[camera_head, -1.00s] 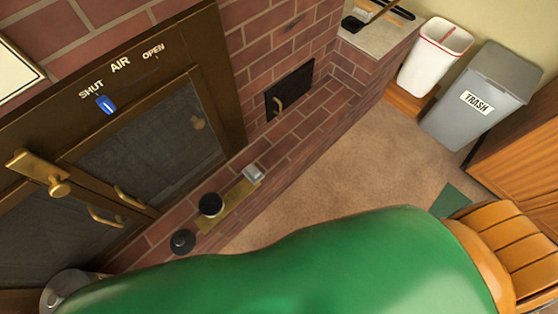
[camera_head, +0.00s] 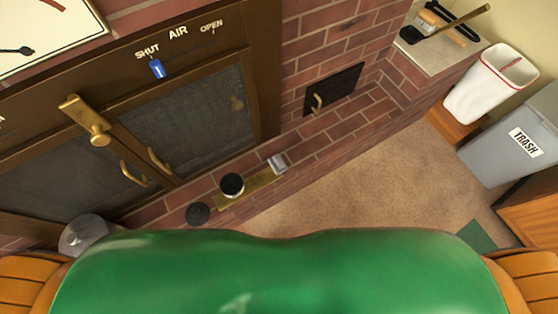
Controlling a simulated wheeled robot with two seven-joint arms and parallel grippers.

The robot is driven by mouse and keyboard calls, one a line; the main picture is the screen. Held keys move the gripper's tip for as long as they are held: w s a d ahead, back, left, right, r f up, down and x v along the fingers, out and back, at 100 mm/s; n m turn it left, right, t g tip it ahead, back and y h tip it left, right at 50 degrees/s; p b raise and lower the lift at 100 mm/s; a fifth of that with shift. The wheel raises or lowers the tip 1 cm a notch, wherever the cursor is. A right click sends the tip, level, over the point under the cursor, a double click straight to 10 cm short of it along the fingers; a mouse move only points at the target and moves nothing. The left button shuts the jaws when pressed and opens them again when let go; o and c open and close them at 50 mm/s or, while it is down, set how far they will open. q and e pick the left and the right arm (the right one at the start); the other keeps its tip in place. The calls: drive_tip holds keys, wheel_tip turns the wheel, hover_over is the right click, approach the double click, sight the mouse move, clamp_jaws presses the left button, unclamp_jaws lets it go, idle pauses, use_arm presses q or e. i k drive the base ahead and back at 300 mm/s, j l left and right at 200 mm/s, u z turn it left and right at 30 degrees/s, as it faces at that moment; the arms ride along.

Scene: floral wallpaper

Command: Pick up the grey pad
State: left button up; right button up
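A small light-grey block (camera_head: 278,163) lies at the far right end of a brass plate (camera_head: 248,189) on the brick ledge. It may be the grey pad, but it is too small to tell for sure. A black round piece (camera_head: 232,184) stands on the left part of the plate. A dark disc (camera_head: 197,213) lies just left of it on the ledge. Neither of my grippers shows in this view, so nothing is seen touching these things.
Left stands a stove front with glass doors (camera_head: 190,120), brass handle (camera_head: 85,119) and blue air slider (camera_head: 157,69). A grey round canister (camera_head: 82,235) is at lower left. White bin (camera_head: 490,85) and grey trash can (camera_head: 508,148) stand right. The brown floor (camera_head: 370,185) is open.

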sight(278, 165)
drive_tip(key=i+l+u, duration=0.1)
drive_tip(key=l+u, duration=0.15)
drive_tip(key=u, duration=0.15)
drive_tip(key=i+l+u, duration=0.1)
drive_tip(key=l+u, duration=0.5)
drive_tip(key=u, duration=0.15)
drive_tip(key=l+u, duration=0.4)
